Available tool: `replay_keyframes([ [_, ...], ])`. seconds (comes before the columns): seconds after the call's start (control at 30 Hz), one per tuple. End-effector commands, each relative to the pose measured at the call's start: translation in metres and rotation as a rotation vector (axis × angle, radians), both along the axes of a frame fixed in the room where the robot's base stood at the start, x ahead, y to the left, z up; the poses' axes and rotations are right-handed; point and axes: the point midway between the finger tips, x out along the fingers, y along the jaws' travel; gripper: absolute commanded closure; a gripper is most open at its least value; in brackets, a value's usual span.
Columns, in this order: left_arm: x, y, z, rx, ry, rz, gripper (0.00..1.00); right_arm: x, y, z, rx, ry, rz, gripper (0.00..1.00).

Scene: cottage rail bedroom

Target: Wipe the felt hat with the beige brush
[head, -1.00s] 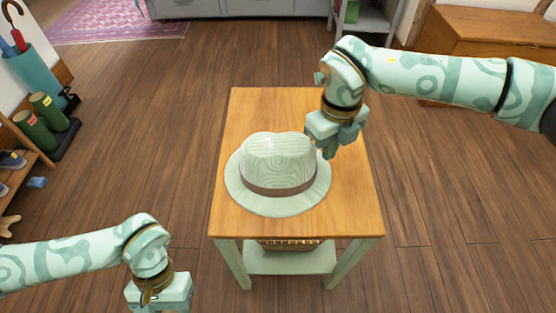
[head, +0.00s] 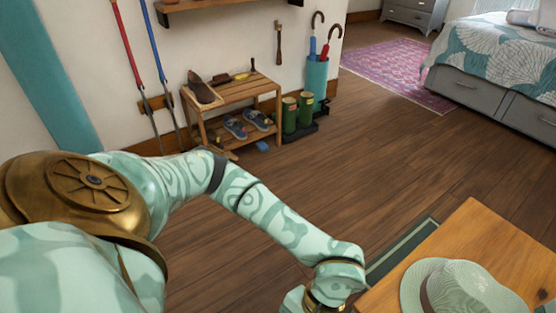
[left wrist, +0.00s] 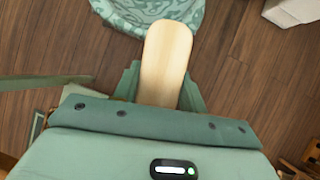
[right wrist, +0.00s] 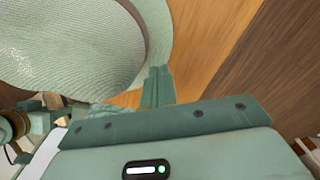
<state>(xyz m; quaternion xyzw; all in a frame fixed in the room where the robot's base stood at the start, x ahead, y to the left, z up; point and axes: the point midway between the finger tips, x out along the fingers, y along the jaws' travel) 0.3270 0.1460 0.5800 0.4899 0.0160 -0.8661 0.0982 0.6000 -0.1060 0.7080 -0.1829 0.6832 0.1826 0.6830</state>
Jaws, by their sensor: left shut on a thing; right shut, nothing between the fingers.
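The pale green felt hat (head: 465,291) with a brown band sits on the wooden table (head: 480,225) at the lower right of the head view, partly cut off. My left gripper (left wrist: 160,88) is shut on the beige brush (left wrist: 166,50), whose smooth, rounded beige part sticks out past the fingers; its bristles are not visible. In the head view this gripper (head: 298,302) is at the bottom edge, left of the table, its fingers out of frame. My right gripper (right wrist: 157,84) is shut and empty close beside the hat's brim (right wrist: 158,30); whether they touch is unclear.
A wooden shoe rack (head: 238,95) with shoes stands by the wall, beside green boots (head: 297,112) and a teal umbrella stand (head: 316,80). A dark-green-edged mat (head: 400,250) lies beside the table. The floor between rack and table is clear.

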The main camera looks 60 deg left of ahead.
Motion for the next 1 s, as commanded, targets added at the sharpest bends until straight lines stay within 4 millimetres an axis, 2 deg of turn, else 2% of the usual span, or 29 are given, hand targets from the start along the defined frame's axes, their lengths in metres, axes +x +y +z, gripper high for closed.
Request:
replay_keyframes([
  [0.03, 0.009, -0.021, 0.014, -0.004, -0.017, 0.026, 0.77, 0.000, 0.000, 0.000, 0.000, 0.000, 0.000, 1.00],
  [0.1, 0.017, -0.049, 0.035, 0.004, -0.031, 0.078, 0.77, 0.000, 0.000, 0.000, 0.000, 0.000, 0.000, 1.00],
  [0.2, 0.040, -0.080, 0.064, 0.022, -0.050, 0.164, 0.77, 0.000, 0.000, 0.000, 0.000, 0.000, 0.000, 1.00],
  [0.4, 0.094, -0.118, 0.122, 0.054, -0.074, 0.330, 0.77, 0.000, 0.000, 0.000, 0.000, 0.000, 0.000, 1.00],
  [0.53, 0.139, -0.125, 0.152, 0.077, -0.077, 0.550, 0.77, 0.000, 0.000, 0.000, 0.000, 0.000, 0.000, 1.00],
  [0.7, 0.203, -0.118, 0.194, 0.110, -0.073, 0.924, 0.77, 0.000, 0.000, 0.000, 0.000, 0.000, 0.000, 1.00],
  [0.8, 0.234, -0.112, 0.220, 0.131, -0.068, 1.132, 0.77, 0.000, 0.000, 0.000, 0.000, 0.000, 0.000, 1.00],
  [0.9, 0.255, -0.107, 0.240, 0.147, -0.060, 1.290, 0.77, 0.000, 0.000, 0.000, 0.000, 0.000, 0.000, 1.00],
  [1.0, 0.267, -0.103, 0.252, 0.161, -0.054, 1.387, 0.77, 0.000, 0.000, 0.000, 0.000, 0.000, 0.000, 1.00],
])
